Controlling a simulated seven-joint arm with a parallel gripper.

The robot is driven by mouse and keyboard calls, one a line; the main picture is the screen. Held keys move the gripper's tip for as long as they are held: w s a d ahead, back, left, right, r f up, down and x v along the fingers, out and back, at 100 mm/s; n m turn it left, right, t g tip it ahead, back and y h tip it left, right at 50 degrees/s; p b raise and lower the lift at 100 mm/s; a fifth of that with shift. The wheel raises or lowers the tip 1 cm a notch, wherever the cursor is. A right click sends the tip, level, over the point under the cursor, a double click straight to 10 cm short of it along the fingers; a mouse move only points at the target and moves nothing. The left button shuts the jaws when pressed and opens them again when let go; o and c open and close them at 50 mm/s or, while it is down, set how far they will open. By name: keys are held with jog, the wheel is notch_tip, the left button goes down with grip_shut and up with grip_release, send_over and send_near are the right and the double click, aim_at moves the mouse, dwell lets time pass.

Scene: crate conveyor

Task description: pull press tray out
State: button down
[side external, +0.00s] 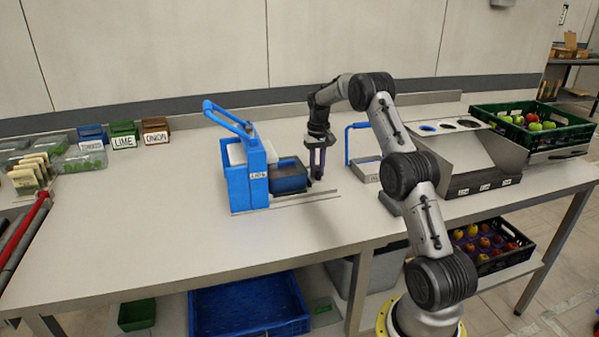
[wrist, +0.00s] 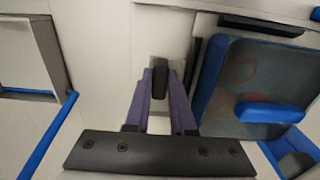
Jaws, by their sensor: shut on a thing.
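The blue press (side external: 250,178) stands on the table with its lever raised toward the upper left. Its dark tray (side external: 290,178) with blue edges sits on the press's right side, over metal rails, and extends out from the body. In the wrist view the tray (wrist: 225,75) is to the right of the fingers. My gripper (side external: 317,176) points down at the tray's right end. In the wrist view my gripper (wrist: 160,80) has its purple fingers closed on either side of a small dark handle (wrist: 160,77). The tray's far side is partly hidden by the press.
A metal stand with a blue handle (side external: 358,142) is just right of my gripper. Farther right are a sloped metal dispenser (side external: 470,160) and a green crate (side external: 560,133) of fruit. Labelled bins (side external: 124,134) are at the back left. The table in front of the press is clear.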

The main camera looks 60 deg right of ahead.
jog(key=s+d, duration=0.5)
jog(key=shift+s+d+r, duration=0.1)
jog(key=shift+s+d, duration=0.2)
jog(key=shift+d, duration=0.2)
jog(key=c, duration=1)
grip_release()
jog(key=shift+s, duration=0.1)
jog(key=shift+c, duration=0.2)
jog(key=shift+r, duration=0.25)
notch_tip(320, 180, up, 13)
jog(key=shift+r, duration=0.15)
